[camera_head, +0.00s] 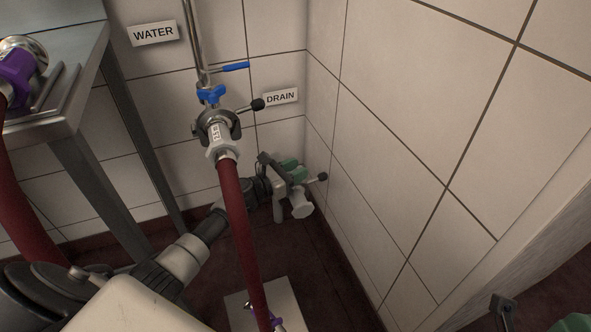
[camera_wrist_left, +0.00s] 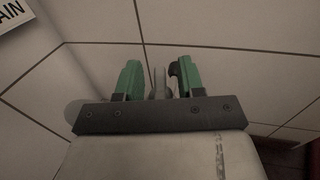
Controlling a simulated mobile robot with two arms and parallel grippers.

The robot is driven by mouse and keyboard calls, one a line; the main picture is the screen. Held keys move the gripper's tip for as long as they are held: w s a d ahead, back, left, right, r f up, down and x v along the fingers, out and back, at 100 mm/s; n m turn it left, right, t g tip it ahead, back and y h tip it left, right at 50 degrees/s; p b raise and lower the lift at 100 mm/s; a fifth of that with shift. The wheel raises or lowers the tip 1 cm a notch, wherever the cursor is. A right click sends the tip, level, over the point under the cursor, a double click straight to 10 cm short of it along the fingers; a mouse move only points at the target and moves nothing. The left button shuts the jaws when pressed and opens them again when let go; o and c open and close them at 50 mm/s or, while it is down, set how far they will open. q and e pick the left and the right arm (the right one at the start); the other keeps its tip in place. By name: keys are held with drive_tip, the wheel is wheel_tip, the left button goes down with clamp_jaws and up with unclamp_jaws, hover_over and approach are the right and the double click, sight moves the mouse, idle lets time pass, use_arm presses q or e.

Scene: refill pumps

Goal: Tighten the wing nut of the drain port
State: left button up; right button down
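My left gripper (camera_head: 291,172), with green fingers, is at the drain port low in the corner. In the left wrist view its two fingers (camera_wrist_left: 160,82) stand apart, with slight gaps beside a narrow grey metal part between them. This part may be the wing nut, but the gripper hides most of it. The drain port's black knob (camera_head: 322,177) on a metal rod sticks out right of the fingers. A pale round end (camera_head: 302,210) shows just below.
The DRAIN sign (camera_head: 281,97) is on the wall above. A red hose (camera_head: 240,225) hangs from the clamped water coupling (camera_head: 218,130), in front of my left arm. A steel table (camera_head: 75,130) stands left. The tiled wall (camera_head: 400,150) closes the right side.

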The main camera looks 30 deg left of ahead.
use_arm(q)
drive_tip(key=p+v, duration=0.2)
drive_tip(key=v, duration=0.5)
drive_tip(key=shift+s, duration=0.25)
drive_tip(key=shift+a, duration=0.1)
